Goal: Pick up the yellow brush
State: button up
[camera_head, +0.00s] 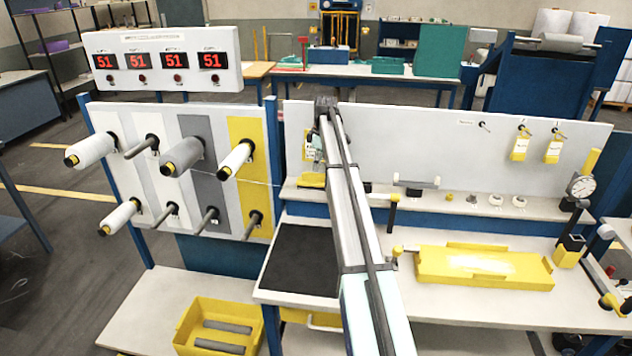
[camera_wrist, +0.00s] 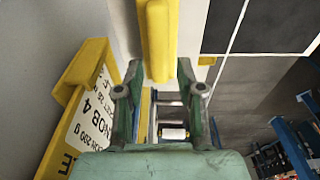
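A long yellow bar (camera_wrist: 157,40), which looks like the handle of the yellow brush, reaches down from the top of the wrist view. Its lower end lies between the tips of my gripper (camera_wrist: 156,75). The two fingers are spread, with a visible gap on each side of the bar, so my gripper is open. I see no bristles. In the head view my gripper (camera_head: 320,150) is in front of the white back panel, mostly hidden by my arm. A yellow piece (camera_head: 311,180) lies on the ledge below it; I cannot tell whether it is the brush.
A yellow card with black print (camera_wrist: 85,125) stands close left of my gripper. The white back panel (camera_head: 450,150) rises behind the ledge (camera_head: 540,211). A yellow tray (camera_head: 485,267) lies on the bench, right of my arm. Bobbins (camera_head: 90,148) stick out at left.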

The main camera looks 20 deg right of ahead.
aim_at(316, 174)
jog(key=shift+w+a+f+p, duration=0.15)
jog(key=shift+f+p, duration=1.3)
jog(key=shift+f, duration=1.15)
grip_shut()
